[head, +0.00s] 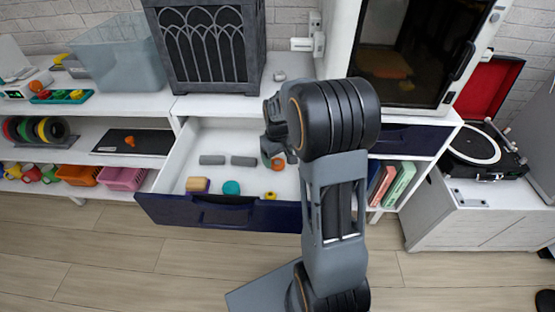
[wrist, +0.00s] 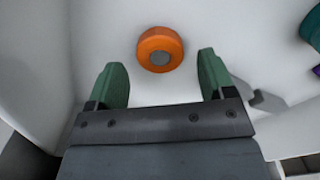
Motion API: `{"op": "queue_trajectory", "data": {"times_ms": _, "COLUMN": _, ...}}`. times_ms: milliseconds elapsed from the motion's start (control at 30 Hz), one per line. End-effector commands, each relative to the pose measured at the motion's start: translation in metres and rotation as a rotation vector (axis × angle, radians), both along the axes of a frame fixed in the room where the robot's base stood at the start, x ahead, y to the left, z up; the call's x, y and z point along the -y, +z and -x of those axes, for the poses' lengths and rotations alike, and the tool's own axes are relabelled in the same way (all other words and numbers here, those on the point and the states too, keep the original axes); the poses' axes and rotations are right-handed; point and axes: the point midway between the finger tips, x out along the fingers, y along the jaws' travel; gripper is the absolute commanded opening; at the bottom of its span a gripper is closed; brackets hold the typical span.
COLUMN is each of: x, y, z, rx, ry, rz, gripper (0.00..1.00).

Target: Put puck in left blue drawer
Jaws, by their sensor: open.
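The left blue drawer (head: 165,208) is pulled out, with a white inside and a dark blue front. An orange round disc (head: 277,164) with a grey centre, which looks like the puck, lies on the drawer floor near its right side. It also shows in the wrist view (wrist: 160,48), just beyond the fingertips and between their lines. My gripper (wrist: 161,62) is open and empty, with its green fingers apart and not visibly touching the disc. In the head view my gripper (head: 272,150) is over the drawer's right part, partly hidden by my arm.
The drawer also holds a teal round piece (head: 231,187), a purple and tan block (head: 197,184), grey bars (head: 244,161) and a small yellow piece (head: 270,196). A closed blue drawer (head: 420,137) is at right. The floor (head: 150,265) in front is clear.

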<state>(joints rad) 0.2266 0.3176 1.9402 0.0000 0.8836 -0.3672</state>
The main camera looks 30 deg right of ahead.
Motion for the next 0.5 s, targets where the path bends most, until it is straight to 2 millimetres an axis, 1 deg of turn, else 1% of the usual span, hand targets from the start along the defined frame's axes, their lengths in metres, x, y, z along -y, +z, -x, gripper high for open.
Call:
{"op": "queue_trajectory", "data": {"times_ms": 33, "x": 0.000, "y": 0.014, "z": 0.000, "rx": 0.003, "ry": 0.000, "rz": 0.001, "gripper": 0.76}}
{"op": "queue_trajectory", "data": {"times_ms": 200, "x": 0.000, "y": 0.048, "z": 0.000, "rx": 0.004, "ry": 0.000, "rz": 0.000, "gripper": 0.76}}
{"op": "queue_trajectory", "data": {"times_ms": 400, "x": 0.000, "y": 0.079, "z": 0.000, "rx": 0.003, "ry": 0.000, "rz": 0.001, "gripper": 0.76}}
{"op": "queue_trajectory", "data": {"times_ms": 500, "x": 0.000, "y": 0.089, "z": 0.000, "rx": 0.002, "ry": 0.000, "rz": 0.001, "gripper": 0.76}}
